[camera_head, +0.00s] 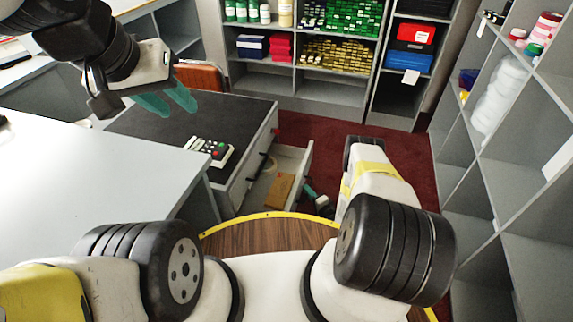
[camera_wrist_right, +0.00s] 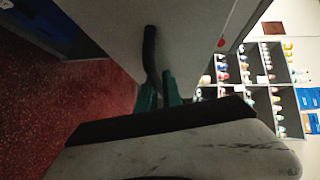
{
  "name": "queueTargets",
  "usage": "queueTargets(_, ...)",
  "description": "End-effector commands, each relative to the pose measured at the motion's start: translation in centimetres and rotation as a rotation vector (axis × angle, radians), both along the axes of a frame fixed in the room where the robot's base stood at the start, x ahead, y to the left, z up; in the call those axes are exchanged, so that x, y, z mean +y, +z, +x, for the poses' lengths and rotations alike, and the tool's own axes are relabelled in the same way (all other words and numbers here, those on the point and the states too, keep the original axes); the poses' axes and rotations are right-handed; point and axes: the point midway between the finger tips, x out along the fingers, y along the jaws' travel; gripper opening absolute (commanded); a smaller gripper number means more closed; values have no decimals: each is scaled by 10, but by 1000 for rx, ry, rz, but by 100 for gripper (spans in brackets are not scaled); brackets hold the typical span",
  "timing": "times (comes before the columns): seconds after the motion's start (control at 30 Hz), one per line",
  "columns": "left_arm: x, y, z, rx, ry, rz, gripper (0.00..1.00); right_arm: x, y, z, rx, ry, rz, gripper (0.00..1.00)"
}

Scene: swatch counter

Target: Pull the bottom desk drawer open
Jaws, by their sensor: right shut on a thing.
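The grey desk (camera_head: 190,110) with a dark top stands at the centre of the head view. One of its drawers (camera_head: 290,160) is partly pulled out, showing a brown box (camera_head: 281,190) inside. I cannot tell clearly which level this drawer is. My right gripper (camera_head: 311,189) is low at the drawer's front, partly hidden by my arm. In the right wrist view, its teal fingers (camera_wrist_right: 159,92) are shut on a dark bar handle (camera_wrist_right: 150,55) on a pale drawer front (camera_wrist_right: 118,25). My left gripper (camera_head: 167,102) hangs above the desk top, fingers apart and empty.
A calculator-like device (camera_head: 212,150) lies on the desk. A white counter (camera_head: 90,180) is at the left. Shelves with bottles and boxes (camera_head: 340,50) stand behind, and a grey shelf unit (camera_head: 500,190) at the right. Dark red carpet (camera_head: 410,165) is clear between.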

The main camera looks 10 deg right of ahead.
Motion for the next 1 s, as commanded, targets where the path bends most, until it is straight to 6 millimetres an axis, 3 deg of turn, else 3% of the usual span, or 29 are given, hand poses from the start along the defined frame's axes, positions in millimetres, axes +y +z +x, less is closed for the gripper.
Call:
queueTargets(0.2, 0, 0, 0, 0, 0, 0, 36, -44, -1, -19, 3, -4, 0, 0)
queueTargets(0.4, 0, 0, 0, 0, 0, 0, 36, -67, -1, -29, 3, -1, 0, 0)
queueTargets(0.97, 0, 0, 0, 0, 0, 0, 36, -77, -1, -33, 2, 2, -1, 0)
queueTargets(1.0, 0, 0, 0, 0, 0, 0, 36, -77, -1, -33, 2, 2, -1, 12)
